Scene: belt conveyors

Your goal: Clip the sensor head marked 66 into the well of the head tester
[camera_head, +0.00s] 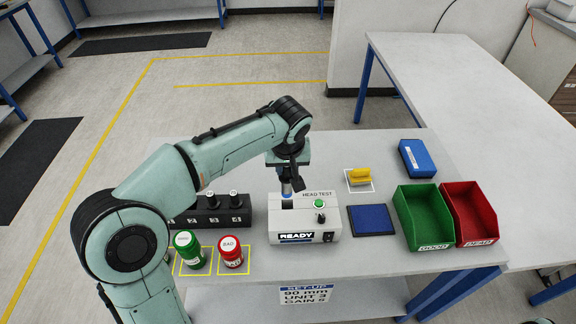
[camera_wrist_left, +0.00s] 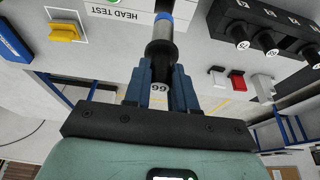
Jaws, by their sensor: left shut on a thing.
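My left gripper (camera_head: 287,183) is shut on the sensor head (camera_head: 286,190). In the left wrist view the sensor head (camera_wrist_left: 160,60) stands between the fingers (camera_wrist_left: 160,85); it is dark with a silver barrel, a blue ring and a label that reads 66 upside down. The head tester (camera_head: 303,222) is a pale box with a READY display (camera_head: 297,237), a green button and a black knob. The head points down, its blue end at the back left of the tester's top. The well is hidden; I cannot tell whether the tip is inside it. My right gripper is not in view.
A black numbered rack (camera_head: 211,217) with several dark heads stands left of the tester. Green (camera_head: 189,252) and red (camera_head: 231,254) jars stand in front. To the right are a yellow piece (camera_head: 360,175), a blue pad (camera_head: 371,220), a blue box (camera_head: 417,158), green (camera_head: 422,235) and red (camera_head: 474,230) bins.

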